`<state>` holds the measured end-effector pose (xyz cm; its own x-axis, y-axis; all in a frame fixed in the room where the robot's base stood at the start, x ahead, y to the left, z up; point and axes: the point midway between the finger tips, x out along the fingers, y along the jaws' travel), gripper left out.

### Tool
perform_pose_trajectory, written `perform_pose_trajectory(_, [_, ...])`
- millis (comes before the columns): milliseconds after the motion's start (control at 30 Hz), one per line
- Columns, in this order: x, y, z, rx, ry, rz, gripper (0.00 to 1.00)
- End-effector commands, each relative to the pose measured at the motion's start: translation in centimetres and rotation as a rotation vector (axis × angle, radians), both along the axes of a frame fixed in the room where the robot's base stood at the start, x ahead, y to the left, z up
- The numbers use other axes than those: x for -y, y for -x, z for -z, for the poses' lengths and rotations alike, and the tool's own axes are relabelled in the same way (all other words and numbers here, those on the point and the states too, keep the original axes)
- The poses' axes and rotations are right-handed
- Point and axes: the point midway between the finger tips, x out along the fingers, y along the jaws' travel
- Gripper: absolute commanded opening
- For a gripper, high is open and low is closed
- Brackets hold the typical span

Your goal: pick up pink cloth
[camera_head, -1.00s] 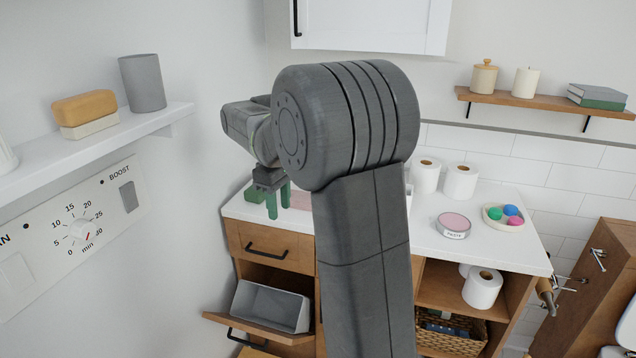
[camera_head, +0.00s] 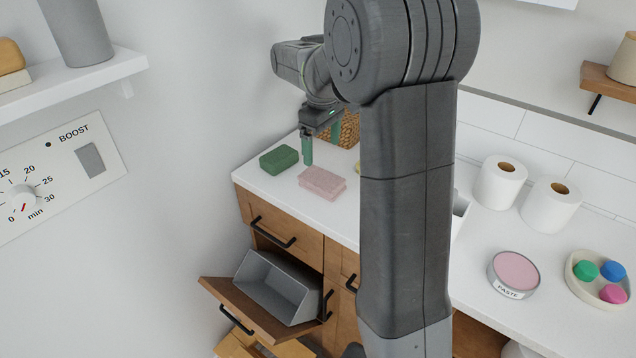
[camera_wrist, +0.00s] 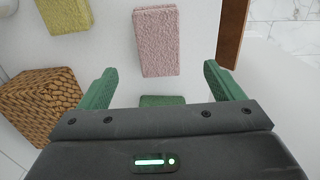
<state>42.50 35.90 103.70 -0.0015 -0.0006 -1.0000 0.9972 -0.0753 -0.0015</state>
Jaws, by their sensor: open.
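The pink cloth (camera_head: 322,183) lies on the white countertop near its front edge, a folded block with a rough texture. In the wrist view the pink cloth (camera_wrist: 157,43) is ahead of my fingers and between their lines, not touched by them. My gripper (camera_head: 318,150) is above the counter, behind the cloth in the head view. In the wrist view my gripper (camera_wrist: 155,85) shows its two green fingers spread apart with nothing between the tips. Part of the counter is hidden behind my arm.
A green block (camera_head: 278,159) lies left of the cloth, and a yellow sponge (camera_wrist: 64,14) lies on its other side. A wicker basket (camera_wrist: 42,97) stands behind. Below the counter, a tilted-out front (camera_head: 262,308) holds a grey bin. Toilet rolls (camera_head: 500,182) stand to the right.

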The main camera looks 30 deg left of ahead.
Motion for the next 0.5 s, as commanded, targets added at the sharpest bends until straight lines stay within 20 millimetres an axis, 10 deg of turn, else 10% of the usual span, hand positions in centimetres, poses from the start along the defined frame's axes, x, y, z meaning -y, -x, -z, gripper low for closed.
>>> perform_pose_trajectory(500, [0.0, -0.2, 6.4, -0.002, 0.003, 0.0, 0.87])
